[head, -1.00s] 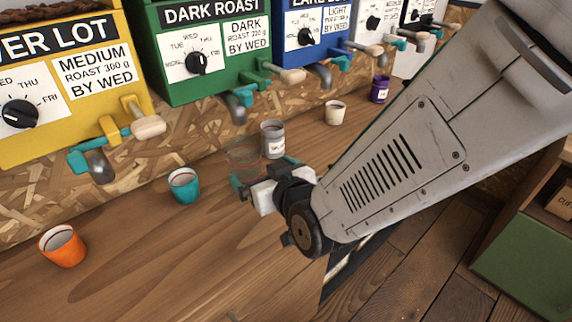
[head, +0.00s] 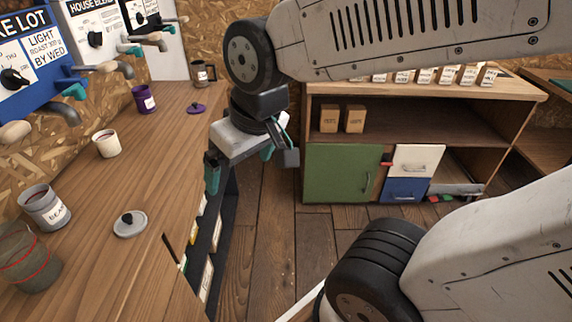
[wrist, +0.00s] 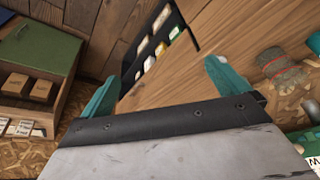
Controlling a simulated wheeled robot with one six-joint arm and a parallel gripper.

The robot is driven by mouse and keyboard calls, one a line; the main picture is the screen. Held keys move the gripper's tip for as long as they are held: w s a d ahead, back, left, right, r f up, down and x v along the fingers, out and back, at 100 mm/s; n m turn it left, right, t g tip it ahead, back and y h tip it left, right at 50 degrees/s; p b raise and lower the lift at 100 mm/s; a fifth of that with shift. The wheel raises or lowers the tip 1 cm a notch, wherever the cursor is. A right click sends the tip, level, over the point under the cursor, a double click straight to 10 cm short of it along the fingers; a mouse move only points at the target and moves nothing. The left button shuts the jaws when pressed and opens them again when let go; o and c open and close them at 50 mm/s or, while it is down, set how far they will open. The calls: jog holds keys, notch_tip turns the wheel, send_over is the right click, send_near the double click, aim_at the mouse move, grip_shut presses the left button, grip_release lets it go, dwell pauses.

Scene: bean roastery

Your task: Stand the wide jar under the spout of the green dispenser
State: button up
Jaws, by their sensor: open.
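The wide jar, a see-through jar with red bands (head: 28,262), stands on the wooden counter at the lower left of the head view, partly cut off by the frame edge. It also shows at the right of the wrist view (wrist: 287,74). The green dispenser is outside the current head view; a green panel (wrist: 298,140) at the lower right of the wrist view may be part of it. I cannot tell whether the jar is exactly under its spout. My gripper (head: 240,166) is open and empty, beyond the counter's right edge and well apart from the jar.
A grey labelled jar (head: 45,208), a grey lid (head: 130,224), a white cup (head: 106,144), a purple jar (head: 144,99) and a purple lid (head: 196,108) are on the counter. A cabinet with a green door (head: 342,172) stands beyond open floor (head: 275,235).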

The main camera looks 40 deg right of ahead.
jog(key=s+d+r+m+g+h, duration=0.1)
jog(key=s+d+g, duration=0.1)
jog(key=s+d, duration=0.3)
jog(key=s, duration=0.3)
jog(key=shift+s+d+r+m, duration=0.15)
jog(key=shift+s+r+m, duration=0.05)
jog(key=shift+r+m, duration=0.2)
